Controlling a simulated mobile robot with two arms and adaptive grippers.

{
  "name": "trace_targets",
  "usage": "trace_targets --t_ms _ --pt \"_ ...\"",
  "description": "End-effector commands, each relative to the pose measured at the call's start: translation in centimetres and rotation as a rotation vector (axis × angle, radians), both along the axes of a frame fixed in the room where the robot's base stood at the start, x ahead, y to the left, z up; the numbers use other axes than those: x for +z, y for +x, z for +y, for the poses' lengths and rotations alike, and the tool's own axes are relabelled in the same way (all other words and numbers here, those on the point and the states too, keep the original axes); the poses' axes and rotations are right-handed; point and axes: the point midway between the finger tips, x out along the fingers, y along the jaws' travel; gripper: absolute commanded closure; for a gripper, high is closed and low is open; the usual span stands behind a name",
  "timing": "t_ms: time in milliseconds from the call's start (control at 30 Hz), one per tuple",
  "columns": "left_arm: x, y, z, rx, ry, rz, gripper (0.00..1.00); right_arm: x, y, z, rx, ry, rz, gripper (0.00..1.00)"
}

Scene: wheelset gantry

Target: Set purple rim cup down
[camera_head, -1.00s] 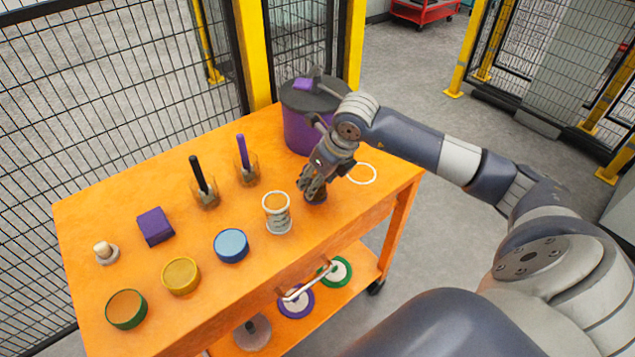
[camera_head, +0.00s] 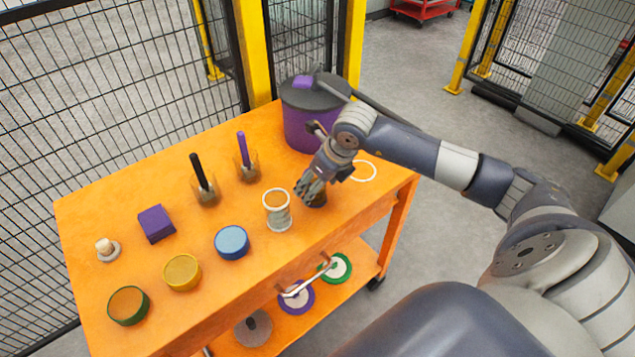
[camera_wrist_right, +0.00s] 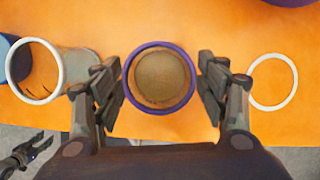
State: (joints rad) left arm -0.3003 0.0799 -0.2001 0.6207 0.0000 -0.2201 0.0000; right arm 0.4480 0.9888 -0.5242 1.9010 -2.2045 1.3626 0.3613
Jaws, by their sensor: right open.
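The purple rim cup (camera_wrist_right: 159,78) is seen from above in the right wrist view, its round purple rim around a tan inside. In the head view its dark lower part (camera_head: 317,199) shows at the orange table top, mostly hidden by my gripper. It looks upright. My right gripper (camera_head: 313,190) is over it. In the wrist view the fingers of my right gripper (camera_wrist_right: 160,88) are spread, one on each side of the cup, with small gaps to the rim. Part of what looks like my left gripper (camera_wrist_right: 28,152) shows small at the lower left there.
A white-rimmed clear cup (camera_head: 277,210) stands close left of the gripper. A white ring (camera_head: 363,171) lies to the right. A purple bin (camera_head: 300,130) with a dark lid stands behind. A blue round piece (camera_head: 231,242) lies front left. The orange table (camera_head: 110,200) has free room between items.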

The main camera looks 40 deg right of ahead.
Motion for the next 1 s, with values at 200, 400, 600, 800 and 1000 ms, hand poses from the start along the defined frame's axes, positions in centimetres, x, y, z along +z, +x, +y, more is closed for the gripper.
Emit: trace_targets --t_ms 200,400,600,800,1000 --pt "-0.3 0.0 0.0 0.0 0.0 0.0 0.6 2.7 -1.0 -0.3 0.0 -0.002 -0.005 0.33" --pt "-0.9 0.0 0.0 0.0 0.0 0.0 0.6 6.9 -2.6 -0.7 0.0 -0.002 -0.006 0.33" --pt "-1.2 0.0 0.0 0.0 0.0 0.0 0.6 10.0 -3.9 -0.9 -0.001 -0.001 -0.003 0.33" --pt "-1.3 0.0 0.0 0.0 0.0 0.0 0.6 11.2 -4.5 -0.9 0.001 0.0 -0.001 0.33" --pt "-1.3 0.0 0.0 0.0 0.0 0.0 0.6 11.3 -4.5 -0.9 0.0 0.0 0.0 0.33"
